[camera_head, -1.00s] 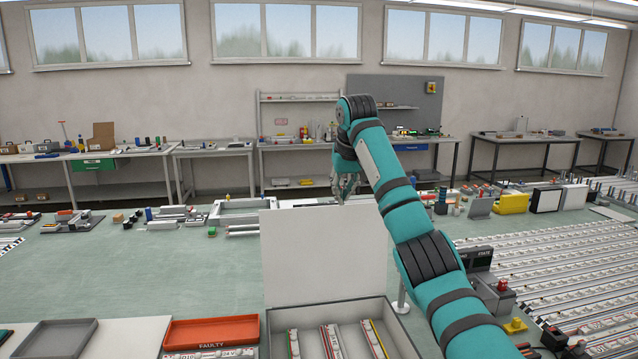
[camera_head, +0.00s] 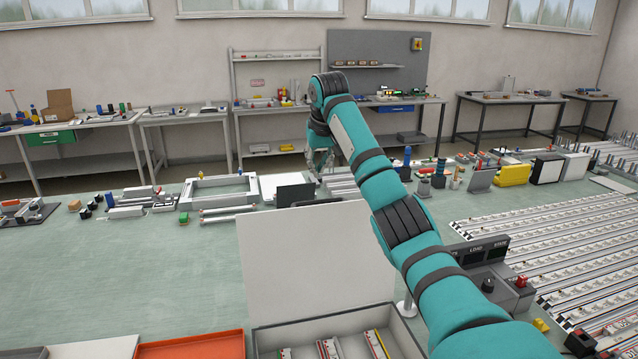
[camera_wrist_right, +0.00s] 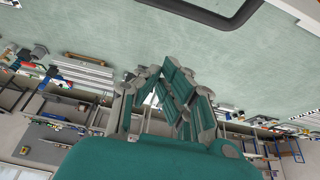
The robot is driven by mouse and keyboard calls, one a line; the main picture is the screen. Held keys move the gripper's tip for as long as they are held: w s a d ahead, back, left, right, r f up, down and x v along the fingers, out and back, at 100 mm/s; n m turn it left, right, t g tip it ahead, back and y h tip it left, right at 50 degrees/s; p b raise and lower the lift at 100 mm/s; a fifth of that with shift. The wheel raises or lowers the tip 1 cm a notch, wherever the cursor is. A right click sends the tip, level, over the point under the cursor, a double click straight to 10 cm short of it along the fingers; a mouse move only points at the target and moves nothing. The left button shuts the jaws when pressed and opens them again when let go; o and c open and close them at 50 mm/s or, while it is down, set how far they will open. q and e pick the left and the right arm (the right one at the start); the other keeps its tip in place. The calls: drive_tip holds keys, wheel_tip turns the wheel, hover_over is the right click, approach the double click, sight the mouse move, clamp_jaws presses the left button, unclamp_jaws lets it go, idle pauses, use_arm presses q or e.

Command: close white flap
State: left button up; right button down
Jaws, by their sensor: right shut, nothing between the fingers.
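The white flap (camera_head: 310,260) stands up, open, along the far side of a grey box (camera_head: 405,335) at the bottom middle of the head view. The box is cut off by the lower edge. Several coloured strips (camera_head: 328,349) lie inside it. My right gripper (camera_head: 318,168) hangs beyond the flap's top edge in that view, apart from it as far as I can see. In the right wrist view its fingers (camera_wrist_right: 165,90) are together with nothing between them. My left gripper is not in view.
An orange tray (camera_head: 190,346) lies left of the box. A dark panel (camera_head: 296,194) and a pale frame (camera_head: 222,188) stand beyond the flap. Rows of rails (camera_head: 560,240) fill the right side. The green tabletop (camera_head: 150,270) left of the flap is clear.

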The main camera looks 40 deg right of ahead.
wheel_tip(320, 180, down, 6)
drive_tip(key=p, duration=0.3)
drive_tip(key=shift+s+a+p, duration=0.25)
drive_tip(key=shift+s+p, duration=0.15)
drive_tip(key=shift+s, duration=0.05)
